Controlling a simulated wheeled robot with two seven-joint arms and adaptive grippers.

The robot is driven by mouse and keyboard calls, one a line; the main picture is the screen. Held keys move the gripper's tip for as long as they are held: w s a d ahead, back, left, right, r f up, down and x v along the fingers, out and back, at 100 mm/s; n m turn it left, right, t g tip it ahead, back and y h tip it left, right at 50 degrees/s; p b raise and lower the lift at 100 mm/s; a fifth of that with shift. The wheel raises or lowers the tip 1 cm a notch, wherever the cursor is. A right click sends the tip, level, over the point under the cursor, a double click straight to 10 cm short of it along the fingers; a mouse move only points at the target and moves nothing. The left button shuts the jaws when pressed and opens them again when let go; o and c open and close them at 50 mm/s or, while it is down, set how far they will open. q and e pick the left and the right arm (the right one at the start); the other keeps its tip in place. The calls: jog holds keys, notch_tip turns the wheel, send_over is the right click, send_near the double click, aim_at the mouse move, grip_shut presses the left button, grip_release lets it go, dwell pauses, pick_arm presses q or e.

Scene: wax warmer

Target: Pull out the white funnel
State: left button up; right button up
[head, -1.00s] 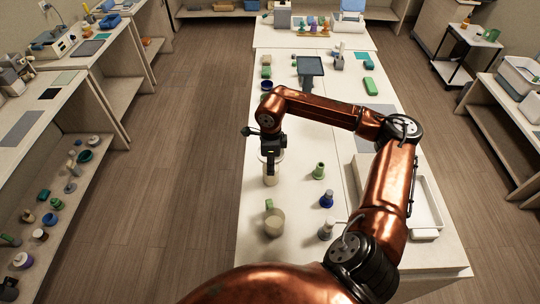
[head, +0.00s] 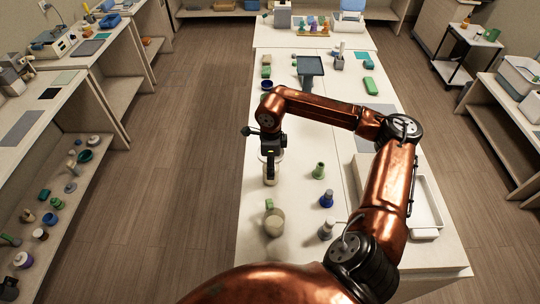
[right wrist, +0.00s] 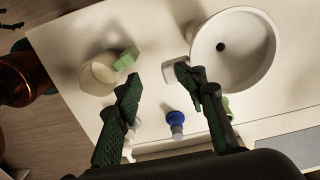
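The white funnel (right wrist: 262,48) shows in the right wrist view as a round, wide white bowl with a dark central hole, at the upper right. In the head view, only part of its pale rim (head: 263,157) shows behind my right gripper (head: 270,176). In the right wrist view, my right gripper (right wrist: 158,80) is open, its dark green-padded fingers wide apart. A small white tab (right wrist: 175,72) lies by the right fingertip, beside the bowl; I cannot tell whether it joins the funnel or touches the finger. My left gripper is not in view.
A clear beaker (head: 274,224) with a green block (head: 269,205) stands at the near left of the white table. A green cone-shaped piece (head: 319,170), a blue bottle (head: 326,200) and a pale bottle (head: 326,231) stand to the right. A white tray (head: 427,205) lies farther right.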

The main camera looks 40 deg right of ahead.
jog(key=shift+r, duration=0.1)
notch_tip(320, 180, up, 8)
dwell(0.4)
